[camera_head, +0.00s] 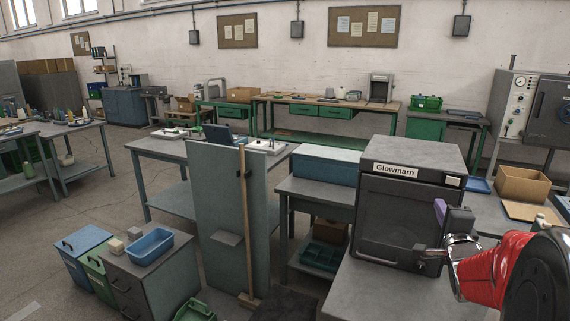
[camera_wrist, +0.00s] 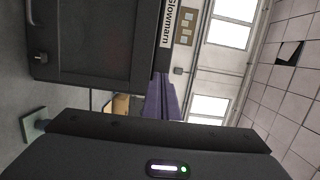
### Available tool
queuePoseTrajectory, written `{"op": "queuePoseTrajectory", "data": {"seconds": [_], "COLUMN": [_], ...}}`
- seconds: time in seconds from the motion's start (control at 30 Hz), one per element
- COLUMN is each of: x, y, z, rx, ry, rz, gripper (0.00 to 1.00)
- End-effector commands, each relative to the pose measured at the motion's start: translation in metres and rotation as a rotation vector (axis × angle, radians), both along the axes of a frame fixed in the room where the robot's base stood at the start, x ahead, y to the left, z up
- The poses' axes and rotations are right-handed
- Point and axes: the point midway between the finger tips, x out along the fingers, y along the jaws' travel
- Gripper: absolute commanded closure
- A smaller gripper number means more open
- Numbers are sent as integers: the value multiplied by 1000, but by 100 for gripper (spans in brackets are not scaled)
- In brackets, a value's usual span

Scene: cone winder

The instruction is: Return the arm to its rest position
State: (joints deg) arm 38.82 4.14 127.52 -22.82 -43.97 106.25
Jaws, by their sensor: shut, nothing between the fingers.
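My arm is red with a black round joint cover and shows at the lower right of the head view. My gripper (camera_head: 440,210) has purple fingers and appears in front of the dark Glowmarn box machine (camera_head: 400,215). In the wrist view the purple fingers of my gripper (camera_wrist: 160,97) are together and hold nothing. The sideways Glowmarn machine (camera_wrist: 85,45) fills the upper left of that view. No contact between the gripper and the machine can be made out.
The Glowmarn machine stands on a grey bench (camera_head: 370,295). A cardboard box (camera_head: 522,185) is at the right. A tall grey-green panel (camera_head: 215,215) stands left of the bench, near drawer cabinets with a blue tray (camera_head: 150,245). Open floor lies at the left.

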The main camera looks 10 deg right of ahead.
Motion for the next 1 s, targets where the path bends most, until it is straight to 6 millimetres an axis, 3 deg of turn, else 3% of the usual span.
{"op": "queuePoseTrajectory", "data": {"seconds": [0.13, 0.23, 0.4, 0.57, 0.77, 1.0], "x": [-1, -4, -21, -47, -79, -121], "y": [-2, -6, -15, -12, 17, 79], "z": [-6, -22, -70, -106, -133, -149], "rx": [-61, -127, -240, -337, -461, -615], "ry": [53, 152, 407, 651, 925, 1187], "rz": [-7, -23, -42, -19, 94, 333], "gripper": [100, 100, 100, 100, 100, 100]}}
